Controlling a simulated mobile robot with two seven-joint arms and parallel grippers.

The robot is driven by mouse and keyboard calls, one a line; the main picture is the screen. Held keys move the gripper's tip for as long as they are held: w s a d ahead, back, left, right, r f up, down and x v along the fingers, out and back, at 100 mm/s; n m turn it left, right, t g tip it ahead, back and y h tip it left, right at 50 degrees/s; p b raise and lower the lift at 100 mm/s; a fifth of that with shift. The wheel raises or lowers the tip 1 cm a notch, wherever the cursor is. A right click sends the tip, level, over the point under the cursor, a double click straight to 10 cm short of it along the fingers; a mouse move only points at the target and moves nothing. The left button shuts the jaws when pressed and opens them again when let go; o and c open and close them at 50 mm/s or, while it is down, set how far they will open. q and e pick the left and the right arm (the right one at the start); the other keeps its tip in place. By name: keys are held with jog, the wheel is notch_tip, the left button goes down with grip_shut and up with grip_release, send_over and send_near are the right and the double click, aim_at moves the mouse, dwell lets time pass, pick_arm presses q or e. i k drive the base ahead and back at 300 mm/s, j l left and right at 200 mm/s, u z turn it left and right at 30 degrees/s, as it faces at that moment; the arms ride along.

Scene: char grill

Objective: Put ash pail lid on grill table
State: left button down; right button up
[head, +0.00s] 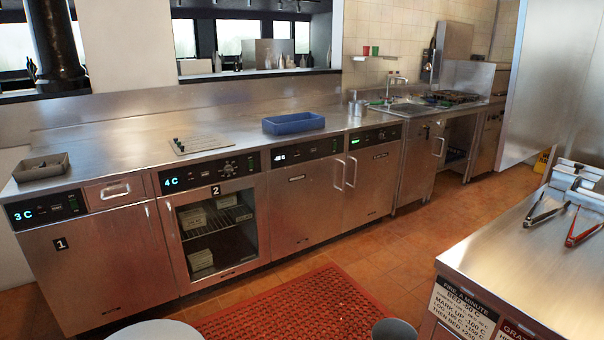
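I cannot make out an ash pail or its lid in the head view. A steel-topped table (500,262) with sign plates on its front stands at the right; I cannot tell for sure whether it is the grill table. Tongs with dark handles (547,210) and red-handled tongs (584,226) lie on it, near a steel device at its back. Neither of my grippers shows in the view.
A long steel counter (120,150) with fridges below runs along the wall. It bears a grey tray (41,167), a blue tray (293,123) and a steel container (356,108). A red mat (295,308) lies on the tiled floor between counter and table.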

aim_at(573, 298)
jog(key=z, duration=1.1)
jog(key=k, duration=0.05)
